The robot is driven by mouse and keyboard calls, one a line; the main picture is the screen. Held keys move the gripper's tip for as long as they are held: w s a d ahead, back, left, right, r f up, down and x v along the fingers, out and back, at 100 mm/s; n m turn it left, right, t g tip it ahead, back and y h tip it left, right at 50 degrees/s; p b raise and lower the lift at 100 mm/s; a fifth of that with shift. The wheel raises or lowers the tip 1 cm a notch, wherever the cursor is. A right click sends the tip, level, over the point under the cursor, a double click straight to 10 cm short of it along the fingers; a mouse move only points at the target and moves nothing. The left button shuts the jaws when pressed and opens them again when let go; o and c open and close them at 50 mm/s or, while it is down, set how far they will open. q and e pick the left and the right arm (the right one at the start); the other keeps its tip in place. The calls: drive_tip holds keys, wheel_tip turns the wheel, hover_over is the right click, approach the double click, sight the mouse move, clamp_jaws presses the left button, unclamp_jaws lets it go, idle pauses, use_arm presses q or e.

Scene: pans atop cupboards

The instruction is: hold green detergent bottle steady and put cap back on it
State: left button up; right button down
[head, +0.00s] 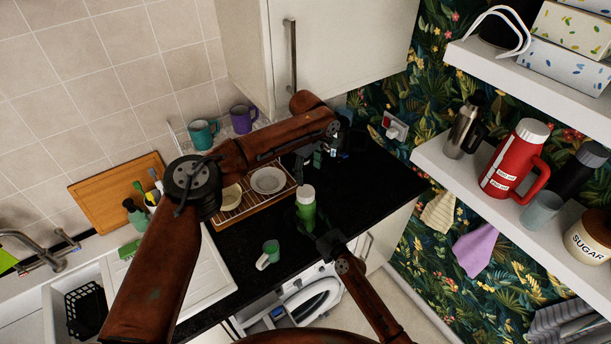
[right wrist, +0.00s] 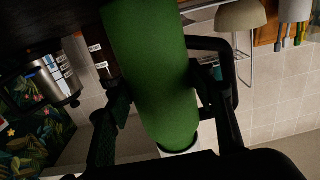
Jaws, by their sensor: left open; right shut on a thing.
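The green detergent bottle (head: 307,215) stands upright on the black counter. A pale, whitish piece that looks like the cap (head: 306,193) is at its top and also shows at the bottle's end in the upside-down right wrist view (right wrist: 180,152). I cannot tell how firmly it sits. My right gripper (head: 322,240) is shut around the bottle's body; in the right wrist view the green bottle (right wrist: 150,70) lies between its fingers. My left gripper (head: 308,162) is open, dark against the counter, behind and above the bottle, apart from the cap.
A dish rack (head: 232,212) with a plate (head: 268,180) and bowl is left of the bottle. Teal (head: 202,134) and purple (head: 242,120) mugs stand behind. Shelves with flasks are at right. Bare counter lies right of the bottle.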

sight(306, 191)
use_arm(q)
drive_tip(key=shift+s+a+f+n+g, duration=0.1)
drive_tip(key=shift+s+a+n+g, duration=0.15)
drive_tip(key=shift+s, duration=0.3)
drive_tip(key=shift+s+a+n+g, duration=0.25)
drive_tip(key=shift+s, duration=0.3)
drive_tip(key=shift+f, duration=4.05)
drive_tip(key=shift+c, duration=0.2)
drive_tip(key=c, duration=1.2)
